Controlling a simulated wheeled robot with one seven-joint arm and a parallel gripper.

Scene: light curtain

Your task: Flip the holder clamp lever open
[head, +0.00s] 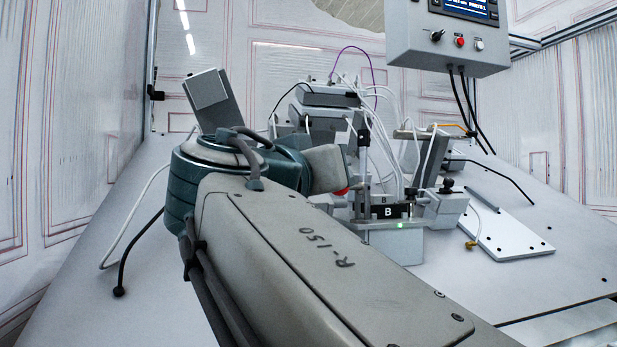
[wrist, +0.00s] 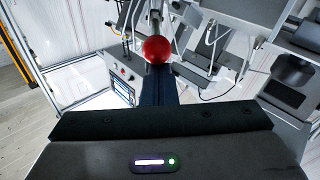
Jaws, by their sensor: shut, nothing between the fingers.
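The clamp lever's red ball knob (wrist: 156,50) shows in the wrist view, straight ahead of my gripper (wrist: 159,72). My gripper's dark fingers are together and look empty. They point at the knob, and its lower edge is close to the fingertips; I cannot tell whether they touch. In the head view only a small red part of the knob (head: 342,191) shows beside my arm. The lever's shaft and pivot are mostly hidden. The holder (head: 395,243) with a black "B" label and a lit green light stands right of my wrist.
A control box (head: 455,45) with a screen and buttons hangs at upper right, with black cables below it. Several white cables (head: 385,130) run around the fixture. A flat plate (head: 505,240) lies at right. The left side of the table (head: 150,270) is mostly clear.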

